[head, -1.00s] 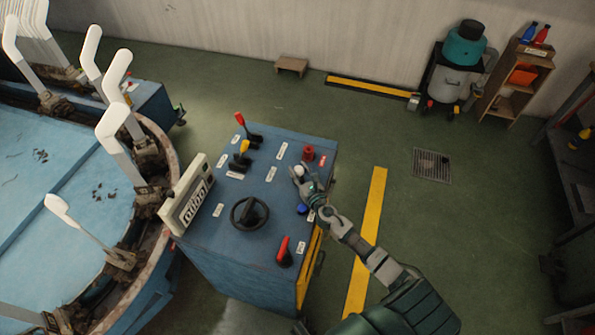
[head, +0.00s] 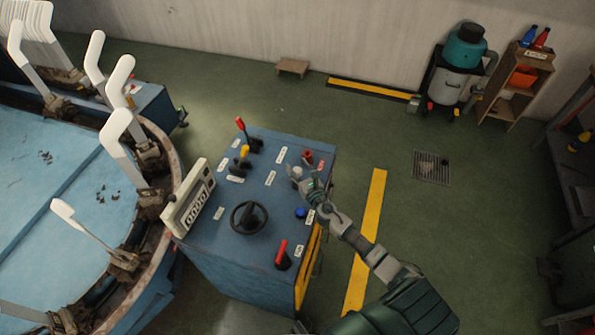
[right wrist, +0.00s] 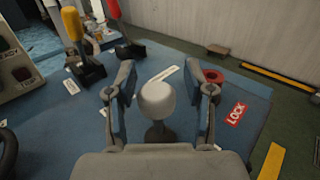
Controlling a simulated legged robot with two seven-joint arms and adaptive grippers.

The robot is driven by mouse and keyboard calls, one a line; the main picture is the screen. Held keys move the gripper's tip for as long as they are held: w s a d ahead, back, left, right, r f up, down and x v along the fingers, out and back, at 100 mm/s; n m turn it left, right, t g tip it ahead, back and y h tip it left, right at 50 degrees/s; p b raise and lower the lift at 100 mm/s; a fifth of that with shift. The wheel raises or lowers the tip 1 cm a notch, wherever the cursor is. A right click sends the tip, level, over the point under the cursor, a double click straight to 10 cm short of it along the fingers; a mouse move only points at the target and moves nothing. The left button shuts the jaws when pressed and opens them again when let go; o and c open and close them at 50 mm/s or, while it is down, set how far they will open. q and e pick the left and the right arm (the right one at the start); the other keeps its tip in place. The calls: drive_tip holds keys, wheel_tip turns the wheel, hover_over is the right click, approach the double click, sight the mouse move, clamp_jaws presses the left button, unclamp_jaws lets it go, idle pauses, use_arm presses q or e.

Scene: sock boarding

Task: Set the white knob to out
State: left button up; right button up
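The white knob (head: 296,172) stands upright on the blue control panel (head: 232,262), near its right edge. The lettering of the label nearest the knob cannot be read. My left gripper does not show.
On the panel are a red knob (head: 307,155) by a LOCK label (right wrist: 236,114), a blue button (head: 300,213), a black handwheel (head: 249,216), red-handled levers (head: 281,252) and a yellow-handled lever (head: 244,155). The counter box (head: 190,197) stands at the left edge.

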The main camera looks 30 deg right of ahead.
drive_tip(key=shift+s+a+f, duration=0.2)
drive_tip(key=shift+f, duration=0.15)
drive_tip(key=shift+s+f, duration=0.1)
drive_tip(key=shift+s, duration=0.2)
drive_tip(key=s, duration=0.7)
drive_tip(key=s+a, duration=0.1)
drive_tip(key=s, duration=0.3)
drive_tip(key=shift+s, duration=0.15)
drive_tip(key=shift+d, duration=0.1)
